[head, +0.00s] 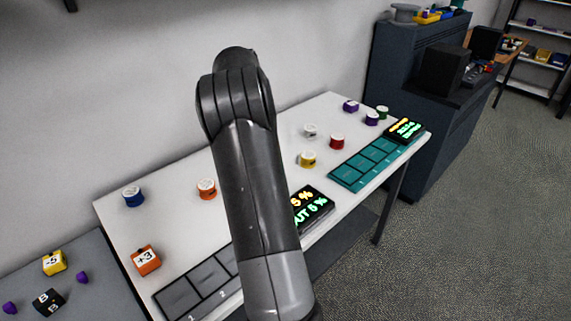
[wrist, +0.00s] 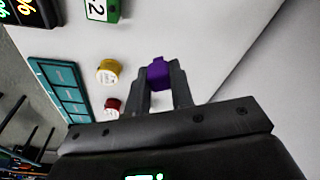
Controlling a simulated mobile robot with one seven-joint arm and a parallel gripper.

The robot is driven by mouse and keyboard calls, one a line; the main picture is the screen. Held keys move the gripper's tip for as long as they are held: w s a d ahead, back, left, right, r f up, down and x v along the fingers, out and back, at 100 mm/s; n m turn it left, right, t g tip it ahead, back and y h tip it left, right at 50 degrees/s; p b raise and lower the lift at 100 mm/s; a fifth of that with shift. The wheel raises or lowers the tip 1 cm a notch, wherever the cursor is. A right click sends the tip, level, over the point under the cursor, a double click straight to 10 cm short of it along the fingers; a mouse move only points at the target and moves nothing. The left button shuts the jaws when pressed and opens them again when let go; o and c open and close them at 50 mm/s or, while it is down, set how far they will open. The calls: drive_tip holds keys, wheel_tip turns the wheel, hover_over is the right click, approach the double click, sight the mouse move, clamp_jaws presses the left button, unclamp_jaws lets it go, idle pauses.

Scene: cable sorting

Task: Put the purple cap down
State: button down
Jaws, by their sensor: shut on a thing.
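My gripper (wrist: 159,72) is shut on a small purple cap (wrist: 158,77), which sits between the two fingertips in the wrist view. White tabletop (wrist: 195,28) shows behind the cap. I cannot tell whether the cap touches it or is held above it. In the head view my arm hides the gripper and the held cap. Two small purple pieces, one at the middle left (head: 82,277) and one at the far left edge (head: 9,307), lie on the grey surface.
The white table (head: 270,130) carries several coloured round pieces, a teal tray (head: 345,175), a grey tray (head: 178,297) and lit displays (head: 318,207). In the wrist view, a yellow piece (wrist: 109,71), a red piece (wrist: 112,108) and a green block (wrist: 112,12) stand left of my gripper.

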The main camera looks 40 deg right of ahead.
drive_tip(key=s+d+m, duration=0.5)
drive_tip(key=s+d, duration=1.9)
hover_over(322, 159)
drive_tip(key=shift+g, duration=0.4)
drive_tip(key=f, duration=0.7)
drive_tip(key=s+f, duration=0.1)
drive_tip(key=f, duration=0.3)
drive_tip(key=shift+a+f, duration=0.25)
drive_tip(key=shift+w+f, duration=0.3)
drive_tip(key=shift+w, duration=0.1)
drive_tip(key=shift+f, duration=1.9)
drive_tip(key=shift+f, duration=0.15)
drive_tip(key=c, duration=1.3)
unclamp_jaws()
drive_tip(key=shift+o, duration=0.2)
